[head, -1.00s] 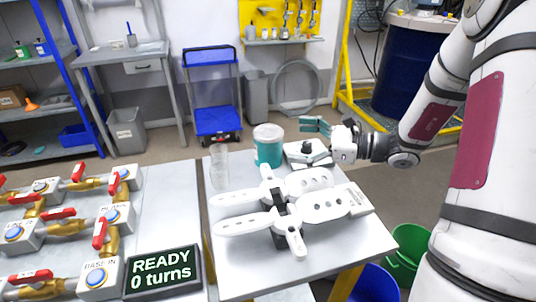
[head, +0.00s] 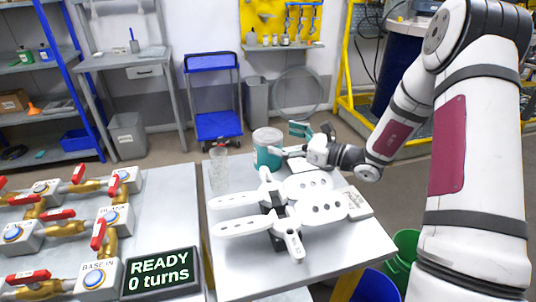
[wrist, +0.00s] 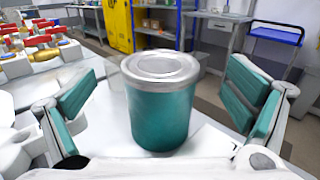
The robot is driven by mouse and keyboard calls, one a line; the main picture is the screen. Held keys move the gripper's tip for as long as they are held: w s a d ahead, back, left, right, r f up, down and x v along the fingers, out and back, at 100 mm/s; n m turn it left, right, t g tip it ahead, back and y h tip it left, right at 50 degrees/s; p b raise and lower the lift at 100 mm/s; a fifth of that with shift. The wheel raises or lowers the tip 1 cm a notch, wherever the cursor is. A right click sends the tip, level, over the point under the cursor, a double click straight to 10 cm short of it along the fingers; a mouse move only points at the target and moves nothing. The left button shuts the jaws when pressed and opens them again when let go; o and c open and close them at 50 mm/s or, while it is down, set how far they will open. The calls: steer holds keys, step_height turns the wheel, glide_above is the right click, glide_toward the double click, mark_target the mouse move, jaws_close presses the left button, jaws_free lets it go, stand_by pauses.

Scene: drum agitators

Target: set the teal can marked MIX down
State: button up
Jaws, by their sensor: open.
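The teal can (head: 266,155) with a pale lid stands upright on the white table at its far side. In the wrist view the can (wrist: 158,115) stands between my two teal finger pads, with a gap on each side. My gripper (head: 290,141) is open and reaches in from the right, its fingers beside the can. No MIX mark shows on the side of the can facing the wrist camera.
A clear glass (head: 219,168) stands left of the can. White paddle-shaped parts (head: 290,205) fill the middle of the table (head: 245,272). Valves with red handles and a READY display (head: 160,274) are on the left bench.

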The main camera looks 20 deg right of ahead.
mark_target(268, 134)
steer(key=x, duration=0.5)
steer(key=shift+f, duration=0.25)
steer(key=c, duration=2.1)
